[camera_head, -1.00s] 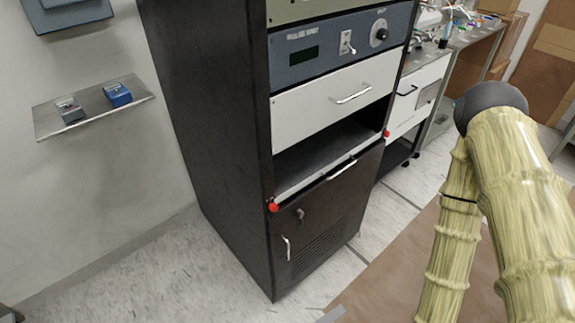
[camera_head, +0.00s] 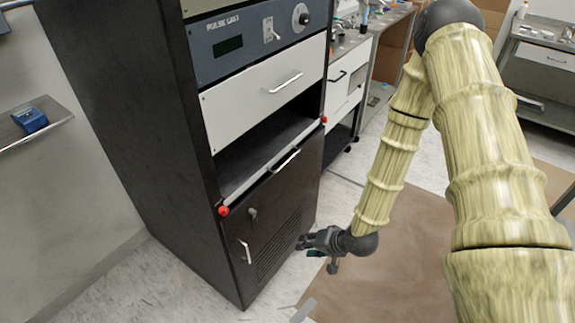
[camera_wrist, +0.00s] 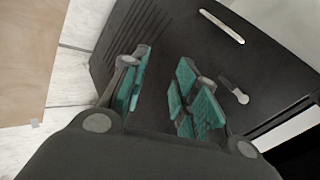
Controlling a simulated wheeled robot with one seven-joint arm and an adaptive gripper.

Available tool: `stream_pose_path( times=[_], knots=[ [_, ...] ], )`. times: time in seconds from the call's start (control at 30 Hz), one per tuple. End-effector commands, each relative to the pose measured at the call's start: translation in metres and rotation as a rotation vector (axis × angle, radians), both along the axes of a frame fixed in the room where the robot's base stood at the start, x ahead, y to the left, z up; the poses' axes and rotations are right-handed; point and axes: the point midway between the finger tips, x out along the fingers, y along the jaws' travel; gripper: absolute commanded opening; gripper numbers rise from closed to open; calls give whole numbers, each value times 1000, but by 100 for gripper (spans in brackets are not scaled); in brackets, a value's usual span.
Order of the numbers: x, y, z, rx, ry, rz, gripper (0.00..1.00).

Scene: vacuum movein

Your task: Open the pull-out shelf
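The pull-out shelf (camera_head: 240,190) sits in the black cabinet between the white drawer and the lower door. Its pale front edge has red knobs at both ends and a silver handle (camera_head: 285,160) near the middle. The shelf looks pushed in. My gripper (camera_head: 303,242) is below and to the right of this handle, in front of the vented lower door, apart from the shelf. In the wrist view, the teal finger pads of my gripper (camera_wrist: 162,88) are spread apart with nothing between them. They face the dark lower door.
The lower door (camera_head: 275,215) has a vertical handle (camera_head: 245,251), a key lock (camera_head: 252,213) and vent slots. The white drawer (camera_head: 255,100) with its handle is above the shelf. A workbench (camera_head: 350,75) stands right of the cabinet. Floor in front is clear.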

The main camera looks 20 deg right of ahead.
Motion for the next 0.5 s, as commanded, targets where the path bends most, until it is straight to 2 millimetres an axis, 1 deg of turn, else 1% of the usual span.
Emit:
stream_pose_path(
  times=[0.03,0.1,0.2,0.27,0.3,0.4,0.5],
  knots=[
    [21,-5,10,54,-41,-33,30],
    [47,-11,29,136,-89,-70,30],
    [80,-21,57,253,-154,-112,30],
    [97,-28,76,324,-190,-132,30],
    [107,-33,88,369,-213,-143,30],
    [127,-45,116,473,-259,-162,30],
    [140,-56,139,554,-292,-168,30]
  ],
)
